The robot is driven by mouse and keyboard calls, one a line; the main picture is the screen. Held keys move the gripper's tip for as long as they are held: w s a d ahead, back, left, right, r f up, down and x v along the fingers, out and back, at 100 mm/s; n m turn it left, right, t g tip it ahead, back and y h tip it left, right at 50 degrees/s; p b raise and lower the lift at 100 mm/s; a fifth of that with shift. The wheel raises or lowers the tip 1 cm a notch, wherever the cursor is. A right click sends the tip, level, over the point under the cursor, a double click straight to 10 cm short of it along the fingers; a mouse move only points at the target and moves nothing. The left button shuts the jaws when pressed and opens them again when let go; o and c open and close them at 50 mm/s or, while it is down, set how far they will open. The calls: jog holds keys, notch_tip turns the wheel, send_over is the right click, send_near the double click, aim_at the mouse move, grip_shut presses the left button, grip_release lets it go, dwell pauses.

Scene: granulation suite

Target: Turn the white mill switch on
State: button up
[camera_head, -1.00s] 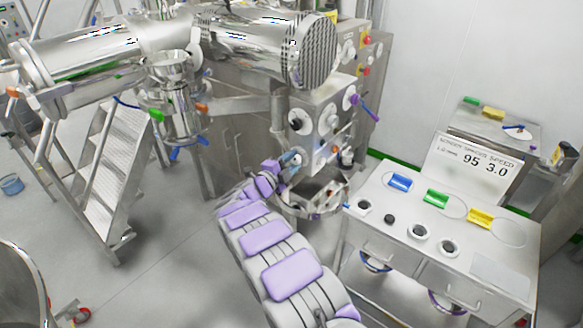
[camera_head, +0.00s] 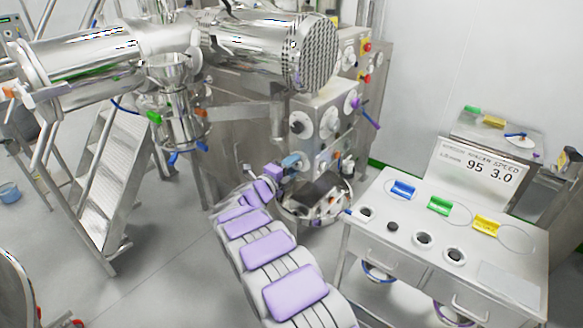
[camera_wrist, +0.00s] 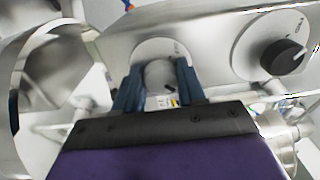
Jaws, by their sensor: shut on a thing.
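The white mill switch (camera_wrist: 160,75) is a pale round knob on a white disc on the steel panel in the wrist view. My gripper (camera_wrist: 158,82) has its blue fingers on either side of the knob and is shut on it. A small label with a yellow mark shows between the fingers, with a dark mark just above it. The knob's angle is hard to read. In the head view my gripper (camera_head: 293,162) is against the lower front of the machine's panel and hides the switch.
A black knob (camera_wrist: 283,56) on a white disc sits to the right on the same panel. A steel bowl (camera_head: 318,206) is below my gripper. A white cart (camera_head: 405,215) with coloured holders stands right; steel stairs (camera_head: 103,185) stand left.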

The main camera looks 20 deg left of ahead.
jog(key=shift+f, duration=0.35)
jog(key=o, duration=0.7)
jog(key=shift+s, duration=0.1)
jog(key=shift+c, duration=0.2)
jog(key=o, duration=0.4)
jog(key=shift+r, duration=0.2)
jog(key=p+v, duration=0.2)
jog(key=v, duration=1.5)
jog(key=shift+s+a, duration=0.1)
